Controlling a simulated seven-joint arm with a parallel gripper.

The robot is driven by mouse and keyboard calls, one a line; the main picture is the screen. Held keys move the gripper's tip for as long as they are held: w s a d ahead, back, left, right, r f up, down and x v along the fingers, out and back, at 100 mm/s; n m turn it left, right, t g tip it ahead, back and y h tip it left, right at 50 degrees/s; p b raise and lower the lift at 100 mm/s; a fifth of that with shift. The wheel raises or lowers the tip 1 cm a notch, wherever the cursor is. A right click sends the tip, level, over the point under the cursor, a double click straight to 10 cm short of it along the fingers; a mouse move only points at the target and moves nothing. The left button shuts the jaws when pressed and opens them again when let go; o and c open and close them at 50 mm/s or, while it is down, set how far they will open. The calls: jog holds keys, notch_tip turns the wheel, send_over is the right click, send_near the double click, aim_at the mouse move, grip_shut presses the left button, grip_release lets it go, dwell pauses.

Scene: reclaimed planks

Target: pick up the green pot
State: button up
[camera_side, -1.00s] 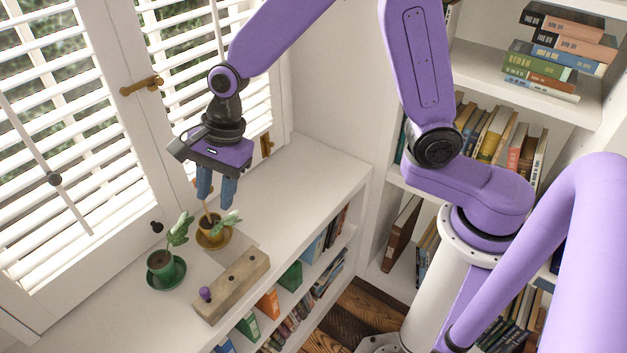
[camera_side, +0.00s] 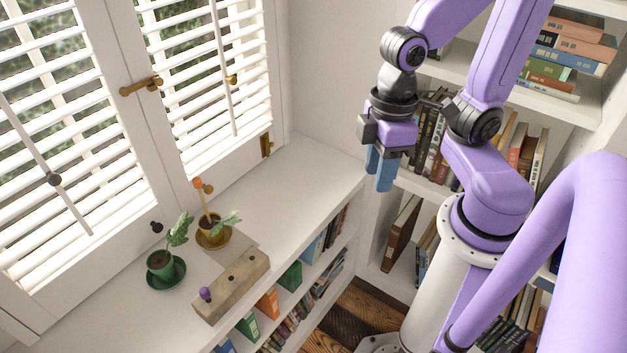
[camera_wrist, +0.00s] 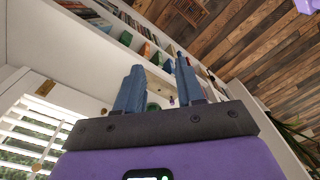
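The green pot (camera_side: 160,262) stands upright on a dark green saucer (camera_side: 178,279) on the white ledge in the side view, with a leafy plant in it. My gripper (camera_side: 379,180) is far to the right of it and higher, in front of the bookcase. Its blue fingers are apart with nothing between them, as the wrist view (camera_wrist: 160,66) shows. In the wrist view a small green shape sits low between the fingers; I cannot tell for sure that it is the pot.
A yellow-brown pot (camera_side: 213,238) with a plant and an orange-topped stick (camera_side: 203,201) stands behind the green pot. A wooden block (camera_side: 240,283) with a purple knob (camera_side: 205,294) lies in front. The ledge's right part is clear. Window blinds (camera_side: 60,140) border the left.

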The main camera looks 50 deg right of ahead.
jog(key=shift+s+d+n, duration=0.95)
jog(key=shift+d+n, duration=0.05)
jog(key=shift+n, duration=0.1)
jog(key=o, duration=1)
jog(key=shift+s+d+n, duration=0.25)
jog(key=shift+n, duration=0.05)
